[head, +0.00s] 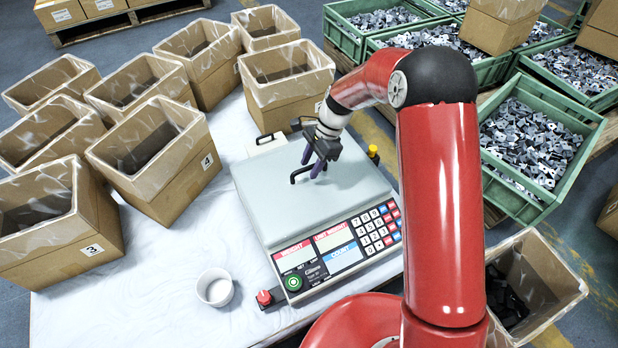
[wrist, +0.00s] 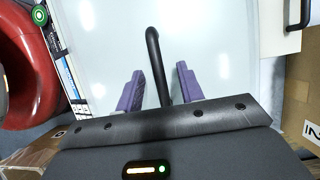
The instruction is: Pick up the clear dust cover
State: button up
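The clear dust cover (head: 262,192) lies over the top of the counting scale (head: 330,262); it looks pale grey and see-through. A black bar handle (head: 293,177) stands up from it. In the wrist view the cover (wrist: 220,60) fills most of the picture, and its handle (wrist: 153,45) runs down between my fingers. My gripper (head: 315,167) is over the middle of the cover. Its purple fingers (wrist: 160,71) are open, one on each side of the handle, with a gap visible on both sides. The handle's near end is hidden behind the gripper body.
Several lined cardboard boxes (head: 150,150) stand left of and behind the scale. A small white cup (head: 215,287) sits at the front left. A red knob (head: 264,298) and a yellow-topped post (head: 373,151) flank the scale. Green crates of metal parts (head: 540,140) stand at right.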

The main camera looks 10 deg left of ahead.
jog(key=shift+x, duration=1)
jog(key=shift+r, duration=0.1)
grip_shut()
